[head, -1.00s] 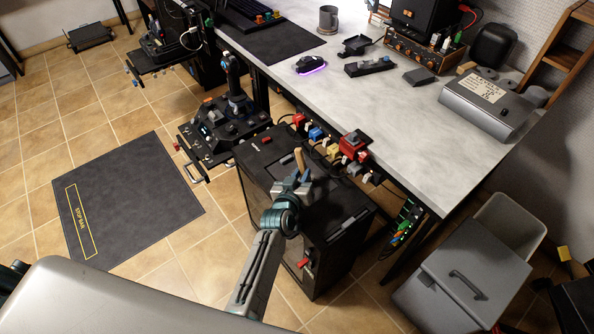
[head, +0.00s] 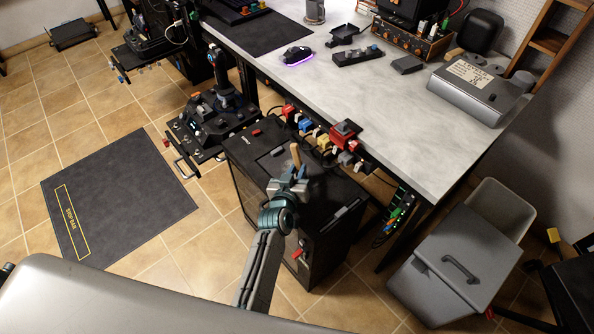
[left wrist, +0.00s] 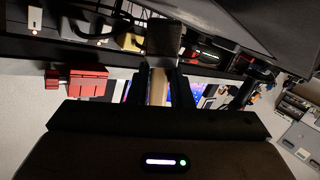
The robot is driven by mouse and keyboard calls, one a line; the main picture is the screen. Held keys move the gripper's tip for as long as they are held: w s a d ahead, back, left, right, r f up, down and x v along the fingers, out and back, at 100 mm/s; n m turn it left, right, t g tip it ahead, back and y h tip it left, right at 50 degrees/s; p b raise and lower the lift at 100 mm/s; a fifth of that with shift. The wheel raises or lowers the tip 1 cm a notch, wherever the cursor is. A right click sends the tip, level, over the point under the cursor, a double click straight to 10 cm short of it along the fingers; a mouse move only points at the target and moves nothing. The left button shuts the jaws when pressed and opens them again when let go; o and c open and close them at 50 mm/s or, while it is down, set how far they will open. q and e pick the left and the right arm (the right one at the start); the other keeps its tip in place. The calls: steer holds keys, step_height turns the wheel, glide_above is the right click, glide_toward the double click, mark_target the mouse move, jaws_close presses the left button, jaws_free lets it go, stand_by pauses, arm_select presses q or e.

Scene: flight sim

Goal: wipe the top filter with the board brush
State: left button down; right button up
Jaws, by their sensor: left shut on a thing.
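My left gripper (head: 289,182) is shut on the board brush (head: 295,155), whose pale wooden handle sticks up from the jaws in the head view. In the left wrist view the brush's wooden handle (left wrist: 158,87) stands between the dark fingers, with a grey-brown block (left wrist: 163,38) at its end. The gripper is over the top of the black computer case (head: 336,197) in the head view. The top filter cannot be told apart from the dark case top, and the gripper and arm hide part of it. Contact between brush and case cannot be told. My right gripper is not in view.
The grey desk (head: 395,115) runs along the case's far side, with red, blue and yellow blocks (head: 322,130) along its edge. A flight-stick panel (head: 210,120) stands to the left. A grey bin (head: 455,265) stands right. Floor left of the case is clear around a dark mat (head: 135,205).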

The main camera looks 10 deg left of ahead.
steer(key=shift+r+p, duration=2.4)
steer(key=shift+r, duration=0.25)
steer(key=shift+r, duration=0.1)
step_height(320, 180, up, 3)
steer(key=p, duration=0.2)
steer(key=shift+p, duration=0.4)
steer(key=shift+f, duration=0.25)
